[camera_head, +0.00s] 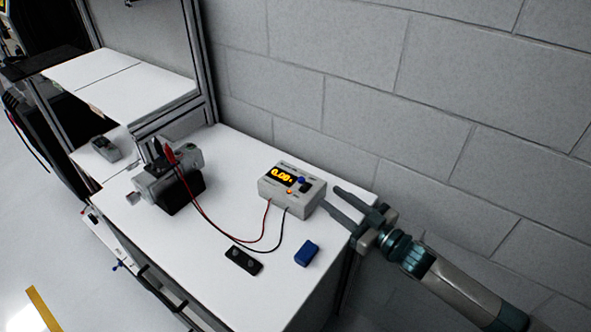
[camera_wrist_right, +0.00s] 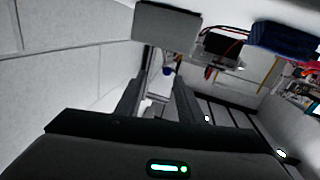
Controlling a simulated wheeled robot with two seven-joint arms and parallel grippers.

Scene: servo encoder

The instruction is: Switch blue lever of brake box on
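The brake box (camera_head: 291,191) is a light grey box near the back right of the white table, with a yellow lit display. A small blue part, likely the blue lever (camera_head: 301,180), shows on its top face beside a black part. My right gripper (camera_head: 329,196) comes in from the right, its two fingers apart and empty. The fingertips are close to the right side of the box; contact cannot be told. In the right wrist view the open fingers (camera_wrist_right: 160,78) point toward a grey block, likely the brake box (camera_wrist_right: 168,22). The lever is not clear there. My left gripper is not in view.
Red and black cables run from the box to a grey motor-like device (camera_head: 168,178) on a black stand. A blue block (camera_head: 306,253) and a black plate (camera_head: 243,261) lie in front. A grey block wall (camera_head: 330,100) stands close behind the table.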

